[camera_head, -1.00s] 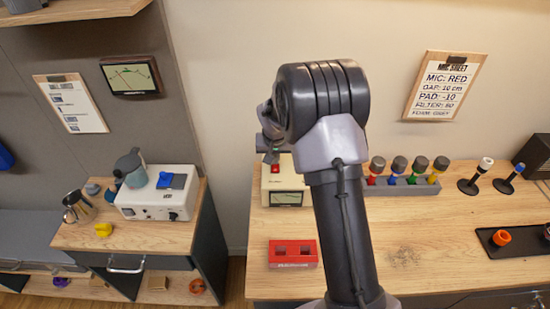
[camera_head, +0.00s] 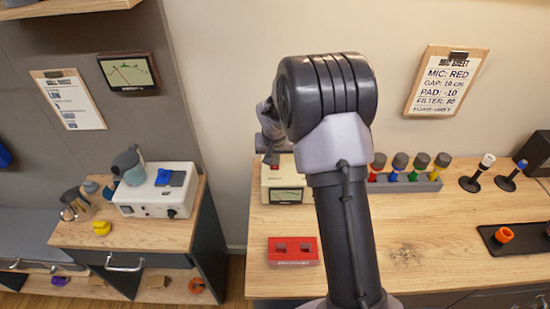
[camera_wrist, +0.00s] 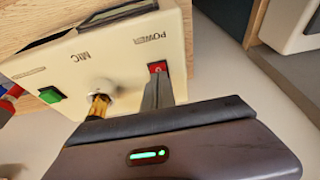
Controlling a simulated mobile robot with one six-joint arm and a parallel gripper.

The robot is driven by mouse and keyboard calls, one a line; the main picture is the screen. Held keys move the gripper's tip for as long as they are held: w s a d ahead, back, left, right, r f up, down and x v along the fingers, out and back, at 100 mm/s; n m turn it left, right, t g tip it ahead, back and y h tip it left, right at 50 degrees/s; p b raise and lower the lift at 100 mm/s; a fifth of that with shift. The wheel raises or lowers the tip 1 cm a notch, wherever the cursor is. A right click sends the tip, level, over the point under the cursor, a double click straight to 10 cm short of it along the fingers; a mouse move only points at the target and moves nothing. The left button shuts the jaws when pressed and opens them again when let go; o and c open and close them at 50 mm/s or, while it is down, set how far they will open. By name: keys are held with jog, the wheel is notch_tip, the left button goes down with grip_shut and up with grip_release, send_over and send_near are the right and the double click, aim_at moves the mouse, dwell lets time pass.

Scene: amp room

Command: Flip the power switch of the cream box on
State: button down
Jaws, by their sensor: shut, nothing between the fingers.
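The cream box (camera_head: 297,194) stands at the left end of the right-hand desk, partly behind my arm. In the head view my gripper (camera_head: 271,158) is over the box's top. Which way the switch is tipped is not clear.
A green button (camera_wrist: 50,95) and a MIC socket (camera_wrist: 100,88) with a brass-coloured part lie beside the switch. A red block (camera_head: 293,251) is in front of the box. A rack of coloured microphones (camera_head: 405,182) stands to the right.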

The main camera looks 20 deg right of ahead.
jog(key=p+v, duration=0.3)
jog(key=v, duration=1.1)
jog(key=shift+w, duration=0.25)
jog(key=shift+d, duration=0.15)
jog(key=b+x, duration=0.1)
jog(key=x, duration=0.3)
jog(key=b+x, duration=0.2)
jog(key=x, duration=0.2)
jog(key=w+b+x, duration=0.1)
jog(key=x, duration=0.4)
jog(key=shift+d+r, duration=0.1)
jog(key=shift+d, duration=0.05)
jog(key=shift+w+f, duration=0.1)
jog(key=shift+f, duration=0.25)
